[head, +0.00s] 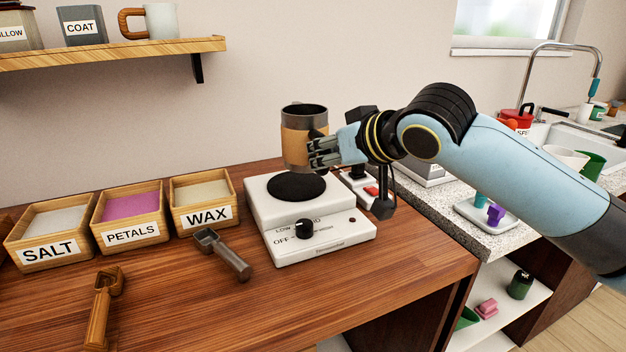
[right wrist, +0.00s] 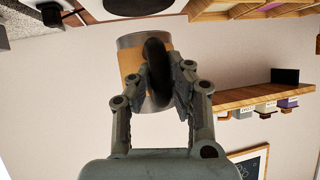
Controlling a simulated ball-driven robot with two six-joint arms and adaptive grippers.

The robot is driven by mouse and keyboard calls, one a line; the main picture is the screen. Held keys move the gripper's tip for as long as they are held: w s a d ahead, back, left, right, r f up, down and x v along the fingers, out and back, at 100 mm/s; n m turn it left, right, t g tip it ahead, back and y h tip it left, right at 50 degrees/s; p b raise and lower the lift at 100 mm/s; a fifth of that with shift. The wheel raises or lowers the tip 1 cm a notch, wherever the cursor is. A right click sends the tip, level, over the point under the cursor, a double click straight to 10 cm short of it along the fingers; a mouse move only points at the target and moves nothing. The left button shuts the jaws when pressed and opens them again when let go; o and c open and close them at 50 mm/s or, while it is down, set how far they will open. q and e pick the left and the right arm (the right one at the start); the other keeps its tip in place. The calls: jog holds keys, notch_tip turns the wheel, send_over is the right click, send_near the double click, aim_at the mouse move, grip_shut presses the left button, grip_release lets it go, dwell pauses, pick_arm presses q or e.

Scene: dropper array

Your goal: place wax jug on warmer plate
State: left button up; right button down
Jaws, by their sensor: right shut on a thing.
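The wax jug (head: 297,145) is a grey metal cup with a tan band. My right gripper (head: 318,153) is shut on it from the right and holds it upright, over the back part of the warmer. In the right wrist view, the jug (right wrist: 130,62) sits between the fingers of the right gripper (right wrist: 168,82), with a dark handle between the fingertips. The warmer plate (head: 297,187) is a black disc on the white warmer (head: 322,251), bare, below the jug. A gap seems to show between jug and plate. My left gripper is not in view.
Wooden bins labelled SALT (head: 50,254), PETALS (head: 130,235) and WAX (head: 206,215) stand left of the warmer. A grey scoop (head: 228,258) and a wooden scoop (head: 102,305) lie in front. A shelf (head: 120,53) hangs above left.

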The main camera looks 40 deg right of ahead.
aim_at(315, 157)
jog(key=x, duration=0.2)
jog(key=d+x, duration=0.1)
jog(key=x, duration=0.1)
jog(key=shift+w+f, duration=0.15)
jog(key=shift+w, duration=0.1)
jog(key=shift+w+f, duration=0.1)
jog(key=shift+f, duration=2)
jog(key=c, duration=1.3)
grip_release()
jog(key=shift+f, duration=0.1)
jog(key=p+v, duration=0.1)
jog(key=v, duration=1.1)
jog(key=shift+p, duration=0.4)
